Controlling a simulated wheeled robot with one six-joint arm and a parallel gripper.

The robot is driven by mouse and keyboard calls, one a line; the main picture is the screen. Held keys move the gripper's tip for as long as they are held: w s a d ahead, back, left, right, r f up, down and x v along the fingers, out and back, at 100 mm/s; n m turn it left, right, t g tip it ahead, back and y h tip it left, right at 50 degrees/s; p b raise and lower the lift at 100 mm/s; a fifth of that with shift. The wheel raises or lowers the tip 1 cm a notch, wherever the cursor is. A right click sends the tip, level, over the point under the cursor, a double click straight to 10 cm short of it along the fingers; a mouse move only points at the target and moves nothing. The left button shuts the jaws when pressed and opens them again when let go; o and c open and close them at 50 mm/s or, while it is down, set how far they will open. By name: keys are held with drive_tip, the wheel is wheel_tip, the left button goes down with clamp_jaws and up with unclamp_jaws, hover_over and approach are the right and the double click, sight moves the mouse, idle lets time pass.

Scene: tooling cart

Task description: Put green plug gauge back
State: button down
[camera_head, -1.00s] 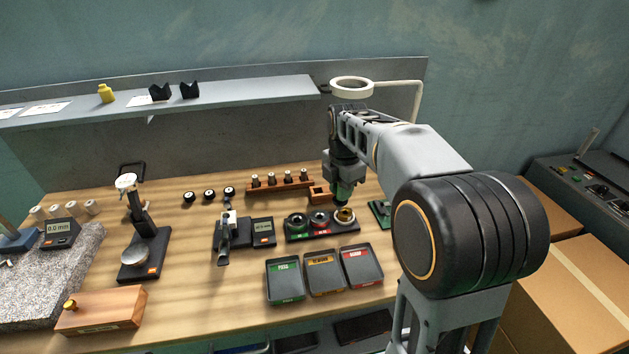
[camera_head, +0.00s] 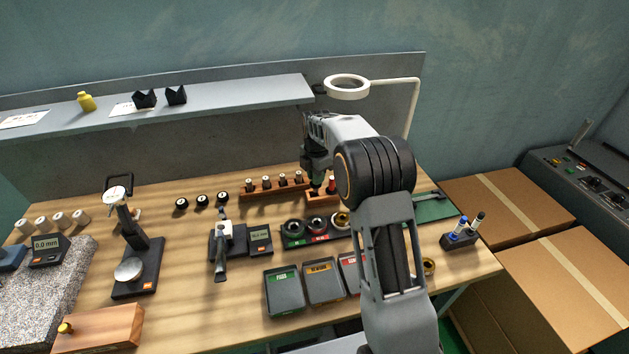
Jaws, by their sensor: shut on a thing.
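My gripper (camera_head: 316,186) is at the back of the bench, pointing down over the left part of a small wooden block (camera_head: 318,201). It is shut on the green plug gauge (camera_head: 317,181), which shows only as a small green patch between and below the dark jaws. The gauge's lower end is at or just above the block; I cannot tell whether it is in a hole. A red-topped plug gauge (camera_head: 332,184) stands upright at the right of the block, close beside my gripper.
A wooden rack (camera_head: 275,192) with several dark pins stands just left of the block. In front is a black holder (camera_head: 305,242) with ring gauges. Green, yellow and red labelled trays (camera_head: 284,294) lie nearer. A white ring (camera_head: 346,87) on an arm hangs above, behind my arm.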

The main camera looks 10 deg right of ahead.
drive_tip(key=shift+w+a+f, duration=0.1)
drive_tip(key=shift+w+f, duration=0.65)
drive_tip(key=shift+f, duration=0.35)
drive_tip(key=shift+f+p, duration=0.4)
drive_tip(key=shift+f, duration=0.9)
drive_tip(key=shift+f+b, duration=0.35)
drive_tip(key=shift+f, duration=0.1)
drive_tip(key=c, duration=1.1)
unclamp_jaws()
drive_tip(key=shift+r, duration=0.1)
drive_tip(key=shift+o, duration=0.2)
